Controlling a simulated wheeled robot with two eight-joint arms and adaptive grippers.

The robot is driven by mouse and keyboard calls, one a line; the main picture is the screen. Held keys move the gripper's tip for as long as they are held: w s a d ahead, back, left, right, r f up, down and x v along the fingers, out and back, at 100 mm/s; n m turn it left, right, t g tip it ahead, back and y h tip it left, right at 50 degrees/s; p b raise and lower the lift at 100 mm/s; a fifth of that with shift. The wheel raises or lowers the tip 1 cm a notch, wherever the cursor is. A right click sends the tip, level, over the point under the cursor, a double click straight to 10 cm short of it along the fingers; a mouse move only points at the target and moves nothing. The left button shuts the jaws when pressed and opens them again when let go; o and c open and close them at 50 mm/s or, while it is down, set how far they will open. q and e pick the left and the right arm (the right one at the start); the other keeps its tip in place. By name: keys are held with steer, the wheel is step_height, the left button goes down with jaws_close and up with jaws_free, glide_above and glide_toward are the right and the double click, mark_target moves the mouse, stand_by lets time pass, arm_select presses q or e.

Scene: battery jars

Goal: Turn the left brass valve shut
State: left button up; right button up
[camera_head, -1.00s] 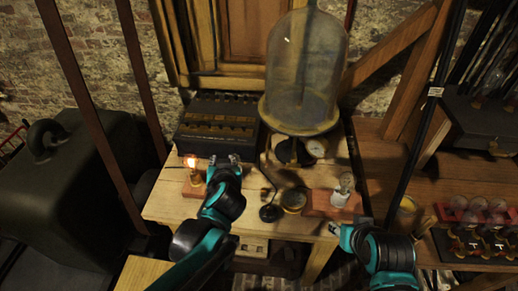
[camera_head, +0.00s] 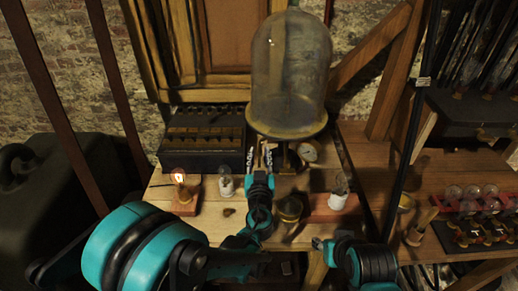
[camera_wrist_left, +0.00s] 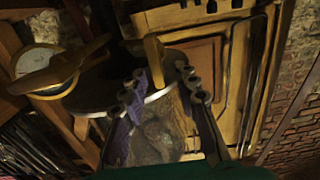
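The left brass valve (camera_wrist_left: 155,62) shows in the left wrist view as a flat brass lever between my left fingers, near the bell jar's round base. My left gripper (camera_head: 260,153) is open, with its fingers reaching up to the front of that base. In the left wrist view, the fingertips (camera_wrist_left: 160,82) stand apart on either side of the lever; I cannot tell if they touch it. A second brass lever (camera_wrist_left: 88,53) sits beside the gauge. In the head view the left valve is mostly hidden by the gripper. My right gripper (camera_head: 318,244) is low, near the table's front edge.
The glass bell jar (camera_head: 290,70) rises above my left gripper. A dial gauge (camera_head: 307,152) is just right of it. A lit bulb (camera_head: 179,178), a small glass jar (camera_head: 226,182) and a dark slotted box (camera_head: 200,138) stand left. A bulb on a block (camera_head: 339,190) stands right.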

mark_target(259, 152)
arm_select(q)
steer(key=w, duration=0.4)
steer(key=shift+w+b, duration=0.1)
steer(key=shift+b, duration=0.3)
jaws_close()
